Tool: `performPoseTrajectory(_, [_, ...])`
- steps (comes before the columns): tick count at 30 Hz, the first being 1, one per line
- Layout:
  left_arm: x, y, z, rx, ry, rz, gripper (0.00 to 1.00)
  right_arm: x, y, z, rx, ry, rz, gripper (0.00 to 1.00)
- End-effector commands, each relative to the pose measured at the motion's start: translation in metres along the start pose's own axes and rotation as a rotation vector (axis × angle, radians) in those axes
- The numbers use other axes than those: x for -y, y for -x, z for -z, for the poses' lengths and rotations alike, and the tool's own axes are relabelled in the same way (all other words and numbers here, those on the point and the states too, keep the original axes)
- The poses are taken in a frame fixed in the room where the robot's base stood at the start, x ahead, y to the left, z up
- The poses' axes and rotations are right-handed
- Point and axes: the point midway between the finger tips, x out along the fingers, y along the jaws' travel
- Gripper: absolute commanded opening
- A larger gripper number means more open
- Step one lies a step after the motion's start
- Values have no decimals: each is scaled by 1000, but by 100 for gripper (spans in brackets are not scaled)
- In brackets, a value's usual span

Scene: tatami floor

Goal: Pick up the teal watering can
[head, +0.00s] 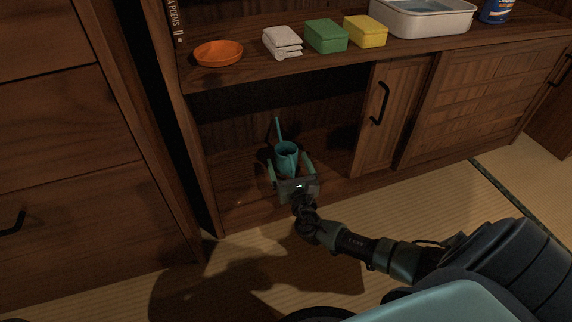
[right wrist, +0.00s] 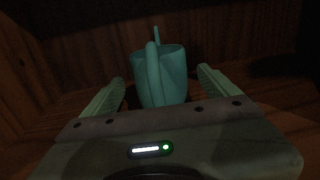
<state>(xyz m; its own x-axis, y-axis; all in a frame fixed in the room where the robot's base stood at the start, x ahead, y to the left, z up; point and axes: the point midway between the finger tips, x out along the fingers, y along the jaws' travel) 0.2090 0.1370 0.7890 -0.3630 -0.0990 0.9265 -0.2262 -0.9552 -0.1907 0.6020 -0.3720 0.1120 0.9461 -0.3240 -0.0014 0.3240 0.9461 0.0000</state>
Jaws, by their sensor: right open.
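The teal watering can (head: 287,152) stands upright in the open lower compartment of the wooden cabinet. Its thin spout rises toward the back left. My right gripper (head: 290,165) is in front of the can, with its two green fingers apart on either side of it. In the right wrist view the can (right wrist: 172,75) sits between the open fingers of my right gripper (right wrist: 160,88), and its handle faces the camera. I cannot tell whether the fingers touch the can. The can's bottom is hidden behind the gripper. My left gripper is not in view.
On the cabinet top (head: 235,78) are an orange dish (head: 218,53), folded white cloths (head: 282,42), a green box (head: 326,36), a yellow box (head: 365,31), a white basin (head: 425,22) and a blue bottle (head: 495,10). A sliding door (head: 385,120) borders the compartment on the right.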

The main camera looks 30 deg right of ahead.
Motion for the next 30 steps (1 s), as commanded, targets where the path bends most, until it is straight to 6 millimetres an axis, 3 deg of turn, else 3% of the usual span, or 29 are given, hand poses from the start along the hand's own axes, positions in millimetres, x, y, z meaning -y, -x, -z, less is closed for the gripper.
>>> performPoseTrajectory(3, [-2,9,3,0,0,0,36,1,-12,1,2,0,0,89])
performPoseTrajectory(11, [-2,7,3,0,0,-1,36,1,-14,-2,1,1,1,89])
performPoseTrajectory(18, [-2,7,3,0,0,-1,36,1,-14,-1,0,0,1,22])
performPoseTrajectory(20, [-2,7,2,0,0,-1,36,1,-14,-2,3,0,1,10])
performPoseTrajectory(30, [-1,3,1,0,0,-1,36,1,-13,-5,2,0,1,10])
